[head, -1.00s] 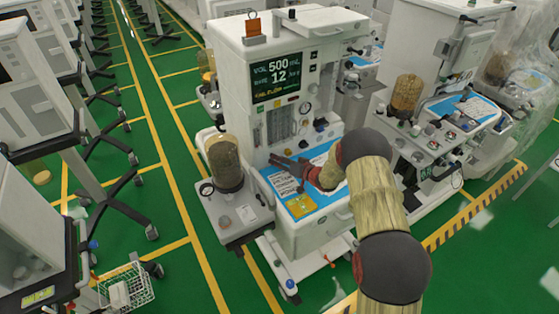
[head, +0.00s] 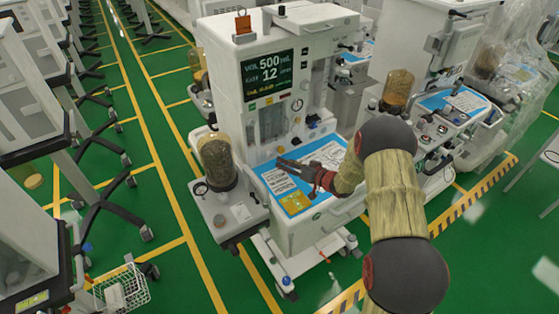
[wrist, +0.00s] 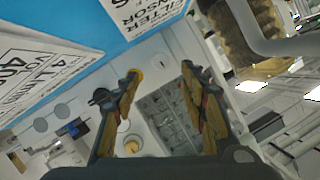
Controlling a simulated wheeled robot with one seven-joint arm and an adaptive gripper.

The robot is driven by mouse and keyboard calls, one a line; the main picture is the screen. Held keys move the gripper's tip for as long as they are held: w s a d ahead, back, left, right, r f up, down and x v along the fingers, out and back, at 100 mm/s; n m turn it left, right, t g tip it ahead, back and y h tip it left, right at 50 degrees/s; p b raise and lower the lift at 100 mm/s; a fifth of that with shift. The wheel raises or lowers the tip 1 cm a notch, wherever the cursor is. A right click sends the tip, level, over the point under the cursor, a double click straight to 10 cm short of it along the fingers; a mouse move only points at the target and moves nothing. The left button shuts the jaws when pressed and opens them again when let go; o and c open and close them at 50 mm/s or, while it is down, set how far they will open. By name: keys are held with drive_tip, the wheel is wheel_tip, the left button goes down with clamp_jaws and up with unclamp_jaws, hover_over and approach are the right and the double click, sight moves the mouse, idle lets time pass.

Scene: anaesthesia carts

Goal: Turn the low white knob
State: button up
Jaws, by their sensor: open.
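The white anaesthesia cart (head: 225,90) stands in the middle of the head view, with its screen and flow-tube panel facing me. Small knobs show low on its front, right of the flow tubes, but I cannot clearly single out the low white knob. My gripper (head: 283,166) is over the blue-topped work surface (head: 262,170), in front of the panel. In the wrist view my gripper (wrist: 160,74) is open, with nothing between its fingers. The grey flow-tube panel (wrist: 162,120) shows beyond the fingers.
A brown canister (head: 217,162) stands on the cart's left side shelf. A second cart with another canister (head: 397,92) stands to the right, near my arm. Printed sheets (head: 325,155) lie on the blue surface.

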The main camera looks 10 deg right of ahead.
drive_tip(key=shift+v, duration=1.25)
